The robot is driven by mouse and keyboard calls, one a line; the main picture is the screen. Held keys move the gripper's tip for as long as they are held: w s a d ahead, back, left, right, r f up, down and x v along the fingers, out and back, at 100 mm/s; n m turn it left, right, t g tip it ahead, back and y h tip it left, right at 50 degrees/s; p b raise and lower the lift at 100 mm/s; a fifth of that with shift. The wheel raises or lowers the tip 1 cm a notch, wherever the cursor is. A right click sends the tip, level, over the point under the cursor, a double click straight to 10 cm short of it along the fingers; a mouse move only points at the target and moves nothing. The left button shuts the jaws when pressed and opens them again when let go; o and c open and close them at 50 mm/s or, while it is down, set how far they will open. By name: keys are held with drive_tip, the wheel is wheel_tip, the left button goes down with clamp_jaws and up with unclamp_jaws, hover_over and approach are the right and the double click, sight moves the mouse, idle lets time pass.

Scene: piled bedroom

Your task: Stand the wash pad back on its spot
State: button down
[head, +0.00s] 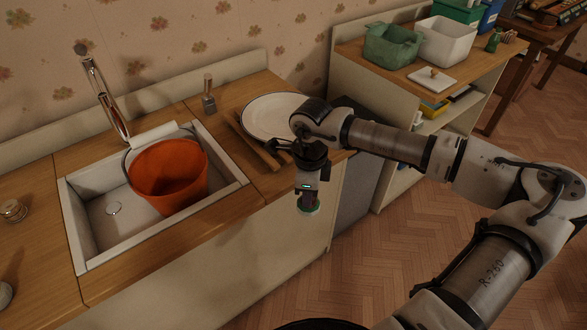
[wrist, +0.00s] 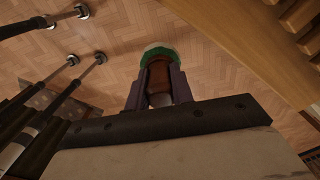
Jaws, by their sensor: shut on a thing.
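The wash pad (wrist: 158,53) has a green face and a brown grip. In the wrist view it sits between my fingers, green end pointing away from the wrist. My gripper (wrist: 158,85) is shut on its brown grip.
An orange bucket (head: 170,175) stands in the sink (head: 88,205). A white plate (head: 272,112), wooden pieces (head: 250,140) and a small bottle (head: 209,98) are on the counter (head: 228,108). A shelf unit (head: 355,58) with bins stands at the right. The floor (head: 390,260) is open in front.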

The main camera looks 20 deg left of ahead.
drive_tip(key=w+d+f+n, duration=0.2)
drive_tip(key=f+n, duration=0.3)
drive_tip(key=f, duration=0.3)
drive_tip(key=w+d+f+n, duration=0.1)
drive_tip(key=d+f+n, duration=0.3)
drive_tip(key=f, duration=0.5)
drive_tip(key=w+d+f+n, duration=0.2)
drive_tip(key=d+f+n, duration=0.1)
drive_tip(key=f+n, duration=0.4)
wheel_tip(320, 180, down, 2)
drive_tip(key=shift+w+d+f+n, duration=0.1)
drive_tip(key=shift+w+d+n, duration=0.05)
drive_tip(key=shift+w+n, duration=0.25)
drive_tip(key=shift+s, duration=0.15)
